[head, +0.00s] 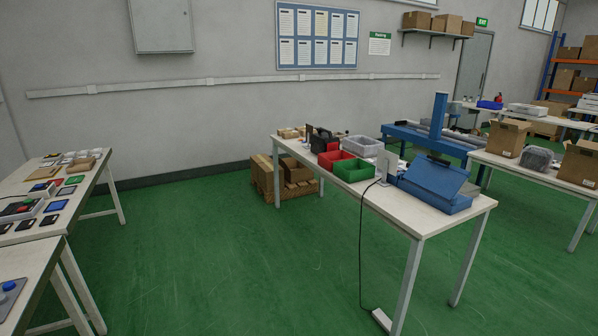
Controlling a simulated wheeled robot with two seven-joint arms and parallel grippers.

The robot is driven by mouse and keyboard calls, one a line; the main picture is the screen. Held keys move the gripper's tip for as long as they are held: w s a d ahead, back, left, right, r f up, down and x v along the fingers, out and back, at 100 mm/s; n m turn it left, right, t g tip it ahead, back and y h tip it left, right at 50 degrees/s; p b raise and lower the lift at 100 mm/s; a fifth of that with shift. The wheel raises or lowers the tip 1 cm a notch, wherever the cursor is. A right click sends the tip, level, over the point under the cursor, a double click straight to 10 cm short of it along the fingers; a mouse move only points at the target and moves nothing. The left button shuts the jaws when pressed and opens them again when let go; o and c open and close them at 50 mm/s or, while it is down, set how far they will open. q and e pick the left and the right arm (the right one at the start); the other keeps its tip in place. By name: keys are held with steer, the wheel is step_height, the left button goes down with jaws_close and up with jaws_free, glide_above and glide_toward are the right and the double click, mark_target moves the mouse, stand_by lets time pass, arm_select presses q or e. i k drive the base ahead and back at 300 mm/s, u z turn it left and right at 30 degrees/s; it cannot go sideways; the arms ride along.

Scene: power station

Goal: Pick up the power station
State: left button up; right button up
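A dark box-shaped object (322,141) stands on the far half of the white middle table (473,212), behind the red bin. It may be the power station, but it is small and partly hidden, so I cannot tell for sure. Neither of my grippers is in view.
The middle table also holds a red bin (333,159), a green bin (354,171), a grey bin (362,146) and a blue case (435,184). Tables with small devices stand at the left (95,178). Green floor (215,250) lies clear between. A black cable (361,245) hangs to a power strip (381,319).

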mark_target(324, 142)
steer(key=u, duration=0.5)
steer(key=i, duration=4.4)
steer(key=z, duration=0.45)
